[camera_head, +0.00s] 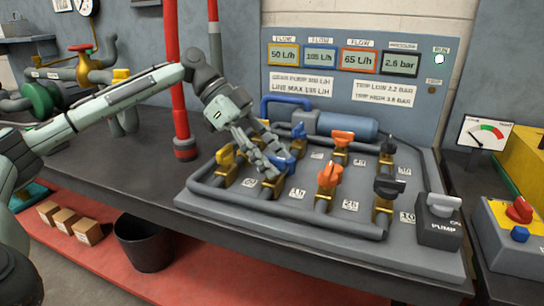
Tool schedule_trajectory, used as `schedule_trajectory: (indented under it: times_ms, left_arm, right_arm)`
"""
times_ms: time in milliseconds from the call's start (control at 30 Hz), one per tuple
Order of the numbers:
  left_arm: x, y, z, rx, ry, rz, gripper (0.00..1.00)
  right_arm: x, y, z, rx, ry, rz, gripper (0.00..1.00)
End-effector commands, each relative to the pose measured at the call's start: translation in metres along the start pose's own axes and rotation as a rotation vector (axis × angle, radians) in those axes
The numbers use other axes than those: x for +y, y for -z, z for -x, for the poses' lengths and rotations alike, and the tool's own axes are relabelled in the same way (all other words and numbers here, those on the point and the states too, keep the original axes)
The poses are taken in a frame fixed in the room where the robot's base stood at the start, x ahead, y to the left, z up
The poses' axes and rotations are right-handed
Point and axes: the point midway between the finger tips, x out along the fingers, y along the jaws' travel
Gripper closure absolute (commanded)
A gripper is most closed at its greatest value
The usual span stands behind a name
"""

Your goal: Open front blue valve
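The front blue valve (284,163) is in the front row of the pipe board, between a yellow-handled valve (226,157) and an orange-handled valve (328,174). Its blue handle is partly covered by my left gripper (275,165). The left gripper reaches down from the upper left, with its fingertips at the blue handle. I cannot tell whether the fingers are closed on the handle or only beside it. My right gripper is not in view.
A back row of valves includes an orange one (343,137). A black-handled valve (388,187) and a pump switch (440,218) stand to the right. The display panel (345,75) rises behind. A red post (181,110) stands left of the board.

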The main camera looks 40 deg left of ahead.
Motion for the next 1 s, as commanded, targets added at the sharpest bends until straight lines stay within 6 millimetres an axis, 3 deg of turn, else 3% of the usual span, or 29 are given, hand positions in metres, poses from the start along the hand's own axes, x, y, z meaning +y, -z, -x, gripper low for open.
schedule_trajectory:
  times_ms: [33, 367, 700, 1000]
  left_arm:
    - [0.0, 0.0, 0.0, 0.0, 0.0, 0.0, 0.6]
    - [0.0, 0.0, 0.0, 0.0, 0.0, 0.0, 1.0]
    - [0.001, -0.002, -0.001, -0.003, 0.038, 0.039, 1.0]
    - [0.002, -0.004, -0.002, -0.006, 0.186, 0.183, 1.0]
  right_arm:
    - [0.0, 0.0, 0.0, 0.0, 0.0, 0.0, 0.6]
    - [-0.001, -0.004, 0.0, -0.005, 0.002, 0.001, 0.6]
    - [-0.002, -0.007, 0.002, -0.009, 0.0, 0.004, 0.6]
    - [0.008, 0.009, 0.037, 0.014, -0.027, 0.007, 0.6]
